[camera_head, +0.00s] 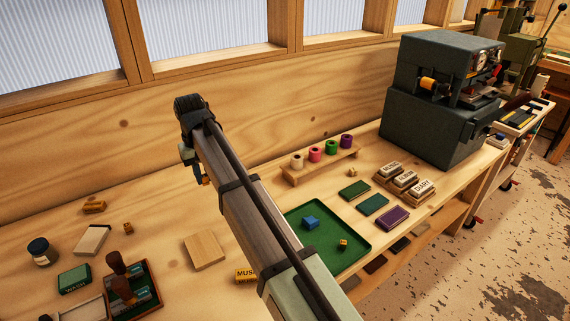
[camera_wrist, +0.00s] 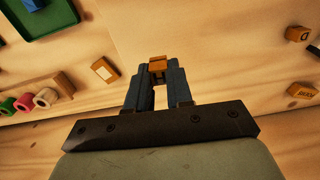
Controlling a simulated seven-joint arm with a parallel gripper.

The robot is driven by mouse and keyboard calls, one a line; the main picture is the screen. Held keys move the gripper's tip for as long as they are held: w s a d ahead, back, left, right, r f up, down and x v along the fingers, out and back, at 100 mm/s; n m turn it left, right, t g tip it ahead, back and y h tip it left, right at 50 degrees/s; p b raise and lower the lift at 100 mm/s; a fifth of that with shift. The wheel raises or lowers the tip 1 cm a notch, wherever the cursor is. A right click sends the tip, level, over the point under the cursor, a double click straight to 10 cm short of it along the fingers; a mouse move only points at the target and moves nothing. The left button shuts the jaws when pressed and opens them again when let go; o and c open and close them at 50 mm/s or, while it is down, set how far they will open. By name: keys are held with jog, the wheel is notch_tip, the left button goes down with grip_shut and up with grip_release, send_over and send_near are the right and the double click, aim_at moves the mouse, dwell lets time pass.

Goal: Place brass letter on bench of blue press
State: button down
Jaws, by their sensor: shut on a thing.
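My gripper (camera_wrist: 158,78) is shut on a small brass letter block (camera_wrist: 158,64), held between the fingertips. In the head view my gripper (camera_head: 204,178) hangs above the bench near the back wall, with the brass letter just showing at its tips. The face of the held letter cannot be read. A large dark blue-grey press (camera_head: 425,125) stands at the right end of the wooden bench (camera_head: 165,215), far to the right of my gripper. Other brass blocks (camera_head: 94,207) lie loose at the left.
A green tray (camera_head: 355,260) holds a blue block and a brass block. A stand (camera_head: 320,167) carries coloured foil rolls. Several pads and a wooden tray of labelled blocks (camera_head: 405,180) lie before the press. A greenish machine (camera_head: 525,50) stands farther right. Bench below my gripper is clear.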

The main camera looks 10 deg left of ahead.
jog(key=w+d+f+m, duration=0.35)
jog(key=w+d, duration=0.75)
jog(key=d, duration=0.4)
jog(key=n, duration=0.4)
send_over(328, 195)
notch_tip(328, 195, down, 10)
jog(key=shift+f, duration=4.95)
jog(key=shift+f, duration=0.15)
jog(key=c, duration=1)
grip_release()
